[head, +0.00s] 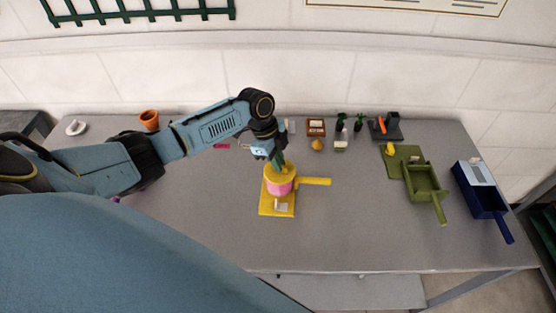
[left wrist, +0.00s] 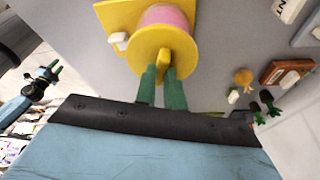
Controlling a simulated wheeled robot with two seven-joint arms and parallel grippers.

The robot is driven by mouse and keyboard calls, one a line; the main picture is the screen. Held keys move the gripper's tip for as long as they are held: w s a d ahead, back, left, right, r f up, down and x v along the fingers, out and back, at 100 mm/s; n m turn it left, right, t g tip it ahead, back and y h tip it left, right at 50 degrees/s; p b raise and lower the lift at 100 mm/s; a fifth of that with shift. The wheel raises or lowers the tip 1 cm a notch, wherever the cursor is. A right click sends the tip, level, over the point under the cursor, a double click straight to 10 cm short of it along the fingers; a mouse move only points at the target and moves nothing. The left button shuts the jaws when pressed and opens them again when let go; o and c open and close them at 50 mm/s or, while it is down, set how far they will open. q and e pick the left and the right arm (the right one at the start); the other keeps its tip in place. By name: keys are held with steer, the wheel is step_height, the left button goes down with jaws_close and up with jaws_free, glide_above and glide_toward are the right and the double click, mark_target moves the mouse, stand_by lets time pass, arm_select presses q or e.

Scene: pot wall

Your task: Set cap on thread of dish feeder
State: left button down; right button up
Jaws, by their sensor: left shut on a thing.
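The yellow round cap (head: 277,170) sits over the pink body of the dish feeder (head: 282,187). The feeder has a yellow base plate (head: 267,209) and a yellow arm sticking out to the right. My left gripper (head: 279,162) is above the cap. In the left wrist view its green fingers (left wrist: 163,76) are shut on the raised grip of the cap (left wrist: 150,52), with the pink body (left wrist: 165,16) right behind it. The thread is hidden, and I cannot tell if the cap is seated. My right gripper (left wrist: 54,68) shows small in the left wrist view, fingers apart and empty.
The grey table (head: 350,235) is clear in front and right of the feeder. An orange pot (head: 149,120) and small plants (head: 341,122) stand along the back.

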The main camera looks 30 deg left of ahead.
arm_select(q)
steer(key=shift+f, duration=0.25)
steer(key=c, duration=0.8)
jaws_free()
steer(key=shift+c, duration=0.2)
steer(key=shift+r, duration=0.1)
steer(key=shift+r+p, duration=2.5)
steer(key=shift+r, duration=1.45)
